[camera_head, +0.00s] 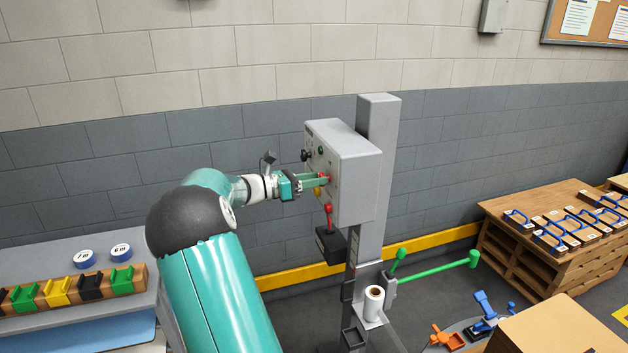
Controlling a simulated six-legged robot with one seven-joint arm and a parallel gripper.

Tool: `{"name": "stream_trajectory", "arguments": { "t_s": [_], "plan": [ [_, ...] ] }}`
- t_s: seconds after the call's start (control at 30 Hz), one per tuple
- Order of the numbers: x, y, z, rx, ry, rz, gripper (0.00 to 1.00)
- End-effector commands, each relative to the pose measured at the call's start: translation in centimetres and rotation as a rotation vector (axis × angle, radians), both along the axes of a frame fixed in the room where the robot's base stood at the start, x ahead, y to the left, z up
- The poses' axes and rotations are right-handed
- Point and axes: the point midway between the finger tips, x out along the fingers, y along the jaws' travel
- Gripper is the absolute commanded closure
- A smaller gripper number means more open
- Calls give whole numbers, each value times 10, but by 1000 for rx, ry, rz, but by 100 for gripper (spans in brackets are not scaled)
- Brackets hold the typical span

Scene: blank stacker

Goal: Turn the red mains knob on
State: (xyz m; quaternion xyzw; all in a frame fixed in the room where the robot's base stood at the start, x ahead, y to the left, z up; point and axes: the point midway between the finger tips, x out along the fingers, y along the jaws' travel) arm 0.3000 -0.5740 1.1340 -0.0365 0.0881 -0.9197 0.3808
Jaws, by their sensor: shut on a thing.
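The red mains knob (326,180) is on the front face of the grey control box (353,165), which is fixed to a grey post. My gripper (318,180) reaches the panel from the left and its fingers are shut on the red knob. The fingers hide part of the knob, so I cannot tell which way it is turned. A black knob (306,155) sits above it on the panel, and a small yellow part (317,191) shows just below my fingers.
A red-handled lever (328,210) on a black block hangs below the box. Green levers (433,266) and a white roll (374,297) are lower on the post. A bench with coloured blocks (60,291) is at left; a wooden pallet stack (545,245) stands at right.

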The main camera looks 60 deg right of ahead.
Motion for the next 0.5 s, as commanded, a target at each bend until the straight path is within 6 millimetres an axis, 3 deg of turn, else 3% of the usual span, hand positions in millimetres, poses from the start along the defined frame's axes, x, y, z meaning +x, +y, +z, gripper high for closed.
{"name": "stream_trajectory", "arguments": {
  "t_s": [0.5],
  "plan": [
    [0,1,0,-171,-170,0,87]
  ]
}}
